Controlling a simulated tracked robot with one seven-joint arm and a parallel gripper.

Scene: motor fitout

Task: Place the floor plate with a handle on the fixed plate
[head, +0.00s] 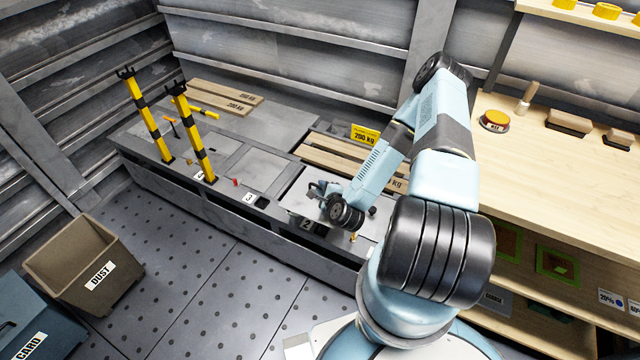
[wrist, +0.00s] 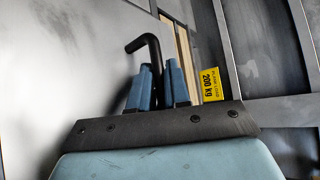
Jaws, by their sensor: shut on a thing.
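My gripper (head: 322,192) is low over the grey bench deck, beside the number 2 label (head: 306,224). In the wrist view its blue fingers (wrist: 158,75) are closed around a black bent handle (wrist: 146,44). A pale grey metal surface (wrist: 60,60) fills the left of that view; it appears to be the plate, but where the handle joins it is hidden. In the head view my gripper and arm cover part of the plate. Flat grey panels (head: 258,168) lie in the deck to the left; I cannot tell which is the fixed plate.
Two yellow-black posts (head: 148,115) (head: 194,135) stand on the deck at left. Wooden planks (head: 322,155) and a yellow 200 kg sign (head: 365,135) are behind my gripper; the sign also shows in the wrist view (wrist: 209,84). A dust bin (head: 85,265) stands on the floor.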

